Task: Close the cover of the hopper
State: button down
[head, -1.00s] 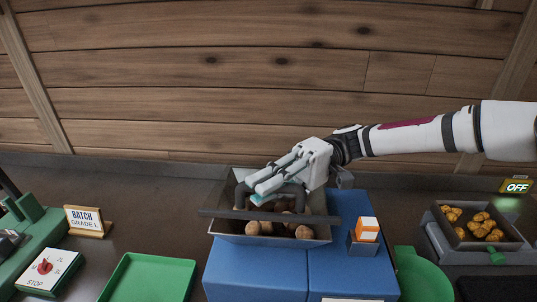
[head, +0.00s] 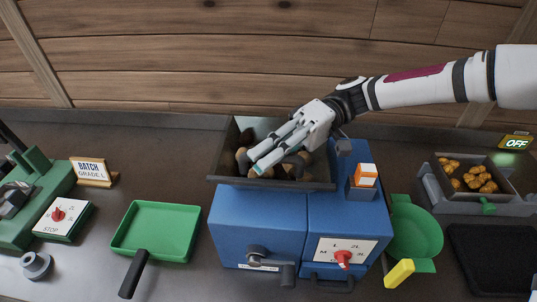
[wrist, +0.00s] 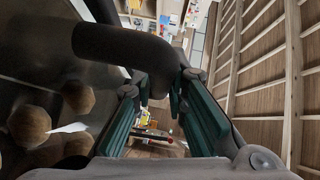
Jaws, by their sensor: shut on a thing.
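The hopper (head: 232,140) is a dark bin on top of a blue machine, with brown chestnuts (head: 243,158) inside. Its cover looks see-through with a dark front bar (head: 270,184), which lies along the hopper's front edge. I cannot tell if the cover is fully down. A dark curved handle (head: 303,160) stands on the cover. My gripper (head: 268,158) is shut on this handle, and hides part of it. In the wrist view the handle (wrist: 125,45) passes between the green finger pads (wrist: 160,115), with chestnuts (wrist: 30,122) at the left.
The blue machine (head: 255,225) has a red dial (head: 343,258) and an orange-white block (head: 366,176) on its right. A green scoop tray (head: 155,230) stands left, a green round pan (head: 415,232) right.

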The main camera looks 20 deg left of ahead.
jog(key=c, duration=1.8)
grip_release()
jog(key=shift+f, duration=0.2)
jog(key=shift+c, duration=0.2)
jog(key=v, duration=1.2)
